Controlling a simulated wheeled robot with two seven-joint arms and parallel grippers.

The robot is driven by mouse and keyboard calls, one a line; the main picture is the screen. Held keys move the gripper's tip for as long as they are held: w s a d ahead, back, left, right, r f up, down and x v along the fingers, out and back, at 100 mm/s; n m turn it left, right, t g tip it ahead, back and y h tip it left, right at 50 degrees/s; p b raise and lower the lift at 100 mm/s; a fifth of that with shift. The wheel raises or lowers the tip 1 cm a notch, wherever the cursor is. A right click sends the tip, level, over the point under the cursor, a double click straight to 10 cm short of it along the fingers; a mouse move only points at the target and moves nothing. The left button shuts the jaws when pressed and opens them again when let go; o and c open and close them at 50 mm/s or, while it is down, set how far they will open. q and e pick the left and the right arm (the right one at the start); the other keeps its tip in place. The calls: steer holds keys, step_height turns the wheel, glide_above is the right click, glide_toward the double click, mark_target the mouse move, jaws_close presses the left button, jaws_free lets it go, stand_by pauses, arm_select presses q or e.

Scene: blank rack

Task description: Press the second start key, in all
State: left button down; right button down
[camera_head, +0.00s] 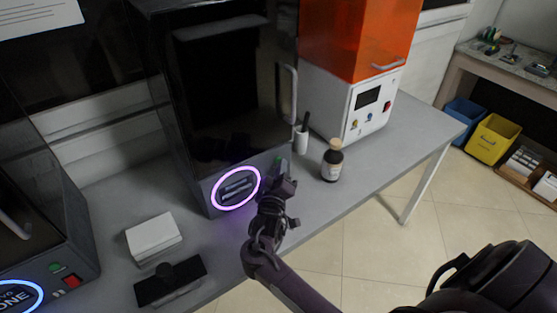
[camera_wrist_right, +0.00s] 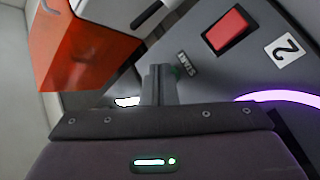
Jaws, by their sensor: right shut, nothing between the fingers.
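The middle dark machine (camera_head: 205,185) has a glass-front door and a glowing purple ring (camera_head: 235,188) on its lower front panel. In the right wrist view its panel shows a label "2" (camera_wrist_right: 286,48), a red switch (camera_wrist_right: 226,29), the word START (camera_wrist_right: 187,63) and part of a green start key (camera_wrist_right: 178,72). My right gripper (camera_head: 281,170) is shut and empty, its fingertips at the panel right of the ring. In the wrist view the fingers (camera_wrist_right: 160,72) partly cover the green key; I cannot tell whether they touch it. My left gripper is out of view.
Another dark machine at left has a green key (camera_head: 56,267), a red switch (camera_head: 72,282) and a blue ring (camera_head: 20,294). A brown bottle (camera_head: 331,163) and a white cup (camera_head: 301,141) stand close right of my gripper. An orange-and-white machine (camera_head: 350,95) stands behind them.

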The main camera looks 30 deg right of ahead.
steer(key=shift+s+p, duration=0.35)
steer(key=shift+s, duration=0.25)
steer(key=s+p, duration=0.2)
steer(key=s, duration=0.1)
steer(key=s+p, duration=0.1)
steer(key=s, duration=0.1)
steer(key=shift+d, duration=0.25)
stand_by(0.7)
